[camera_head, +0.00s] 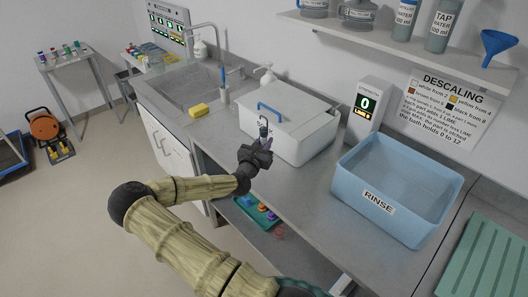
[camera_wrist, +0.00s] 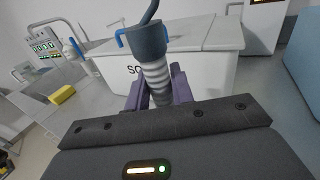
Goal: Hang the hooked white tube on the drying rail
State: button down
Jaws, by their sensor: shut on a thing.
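My gripper (camera_head: 262,146) is over the near edge of the counter, in front of the white lidded bath. The hook's upper end is cut off in the wrist view. The tube shows only small in the head view (camera_head: 263,130). I cannot make out a drying rail in either view.
A blue RINSE basin (camera_head: 343,188) stands to the right, near a green ribbed mat (camera_head: 490,262). A yellow sponge (camera_head: 198,110) lies by the sink (camera_head: 185,85). A counter strip before the basin is clear.

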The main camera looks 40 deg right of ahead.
aim_at(264, 129)
notch_tip(264, 129, up, 6)
jog(key=shift+r+b, duration=0.1)
jog(key=shift+b, duration=0.3)
jog(key=w+a+f+n+t+y, duration=0.2)
jog(key=a+f+n+t+y, duration=0.1)
jog(key=a+f, duration=0.4)
jog(key=w+a+f+n+t+y, duration=0.3)
jog(key=a+f, duration=0.1)
jog(key=a, duration=0.5)
jog(key=s+a+f+n+t+y, duration=0.1)
jog(key=s+a+f+n+y, duration=0.2)
jog(key=a, duration=0.5)
jog(key=s+a+f+n+t+y, duration=0.2)
jog(key=a+f+y, duration=0.4)
jog(key=a, duration=0.3)
jog(key=shift+s+a+f+n+y, duration=0.3)
jog(key=shift+s+f+n, duration=0.2)
jog(key=shift+s, duration=0.05)
